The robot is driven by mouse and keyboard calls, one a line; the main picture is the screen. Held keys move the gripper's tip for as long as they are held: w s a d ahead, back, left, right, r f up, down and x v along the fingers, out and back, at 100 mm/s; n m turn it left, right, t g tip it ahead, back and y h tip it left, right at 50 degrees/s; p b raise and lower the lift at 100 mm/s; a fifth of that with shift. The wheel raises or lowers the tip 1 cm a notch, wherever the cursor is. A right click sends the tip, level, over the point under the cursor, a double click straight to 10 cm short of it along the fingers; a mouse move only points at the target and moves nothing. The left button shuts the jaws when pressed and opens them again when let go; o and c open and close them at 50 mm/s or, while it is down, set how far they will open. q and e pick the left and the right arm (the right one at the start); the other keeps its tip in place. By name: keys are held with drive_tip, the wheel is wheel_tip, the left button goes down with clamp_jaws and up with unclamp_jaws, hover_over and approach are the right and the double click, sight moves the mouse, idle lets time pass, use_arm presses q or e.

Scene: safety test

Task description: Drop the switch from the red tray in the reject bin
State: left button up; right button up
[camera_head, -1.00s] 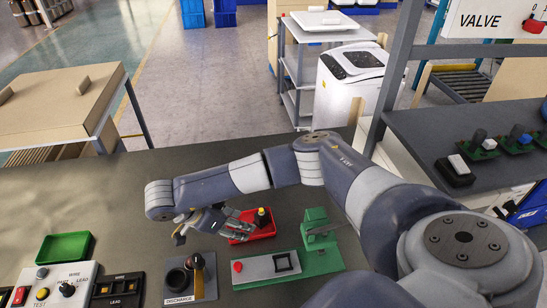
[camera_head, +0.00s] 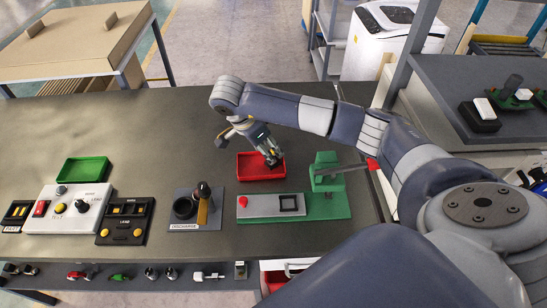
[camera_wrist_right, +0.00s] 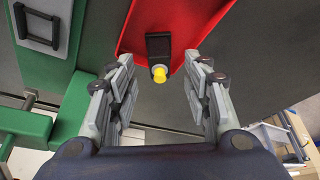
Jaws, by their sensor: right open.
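The red tray (camera_head: 247,172) lies on the dark bench, behind the green test fixture. The switch, a black body with a yellow button (camera_wrist_right: 159,73), is in the red tray (camera_wrist_right: 190,22) in the right wrist view. In the head view my gripper mostly hides it. My right gripper (camera_head: 270,158) reaches down over the tray. In the wrist view its open fingers (camera_wrist_right: 160,98) are on either side of the switch's yellow end, with gaps on both sides. My left gripper is out of view. I cannot identify a reject bin for certain.
The green and grey fixture (camera_head: 330,207) is close in front of the tray. The discharge post (camera_head: 203,205), a white control box (camera_head: 75,222) and an empty green tray (camera_head: 82,170) stand to the left. The bench behind the tray is clear.

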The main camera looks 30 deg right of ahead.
drive_tip(key=shift+p+x, duration=0.7)
drive_tip(key=shift+x, duration=1.6)
drive_tip(key=shift+a, duration=0.1)
clamp_jaws()
